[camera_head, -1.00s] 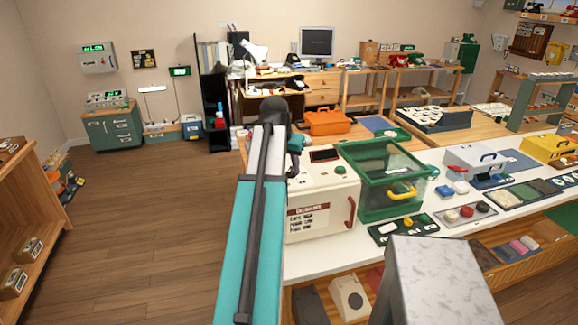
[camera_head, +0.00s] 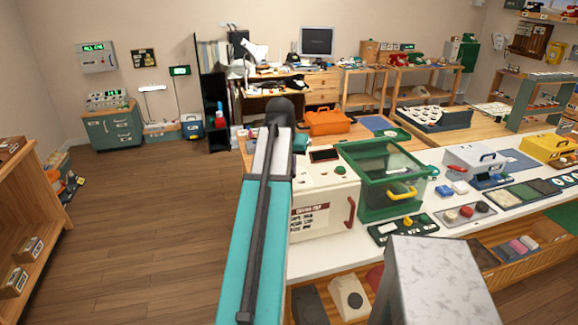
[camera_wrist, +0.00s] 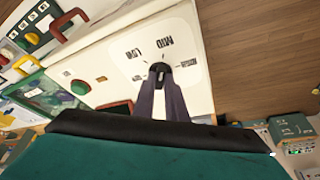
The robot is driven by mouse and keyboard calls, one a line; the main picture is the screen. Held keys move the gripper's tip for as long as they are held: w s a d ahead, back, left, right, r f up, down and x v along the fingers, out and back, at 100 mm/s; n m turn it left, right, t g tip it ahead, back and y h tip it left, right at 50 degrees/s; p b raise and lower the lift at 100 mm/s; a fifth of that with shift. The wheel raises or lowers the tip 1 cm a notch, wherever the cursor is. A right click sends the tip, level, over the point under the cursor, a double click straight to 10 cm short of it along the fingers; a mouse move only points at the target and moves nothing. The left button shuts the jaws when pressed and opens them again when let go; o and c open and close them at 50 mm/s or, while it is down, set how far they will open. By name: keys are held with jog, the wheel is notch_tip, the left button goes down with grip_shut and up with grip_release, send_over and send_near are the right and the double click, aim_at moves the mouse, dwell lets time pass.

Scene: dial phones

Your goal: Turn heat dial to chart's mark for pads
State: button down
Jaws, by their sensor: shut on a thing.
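The heat dial (camera_wrist: 160,69) is a small black knob on the top of a white box. My gripper (camera_wrist: 160,76) is shut on it, its dark fingers close together around the knob in the wrist view. Printed words ring the dial: LOW (camera_wrist: 133,53) to the left, MID (camera_wrist: 167,42) above, and a blurred word (camera_wrist: 190,63) to the right. Which mark the dial points at I cannot tell. In the head view the white box (camera_head: 336,217) stands beside my teal arm, which hides the dial. The chart (camera_head: 309,217) is on its front, too small to read and partly covered.
A green clear-sided case (camera_head: 384,178) with a yellow handle stands right of the white box. The box has a red handle (camera_head: 350,212) and a green button (camera_head: 340,170). Small pads and trays crowd the white counter (camera_head: 330,257). Open wooden floor (camera_head: 170,220) lies left.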

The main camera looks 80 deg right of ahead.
dwell(0.3)
jog(key=c, duration=1.8)
grip_release()
jog(key=shift+r, duration=0.1)
jog(key=b+v, duration=0.3)
jog(key=v, duration=1)
jog(key=shift+a+r, duration=0.15)
jog(key=shift+r, duration=0.15)
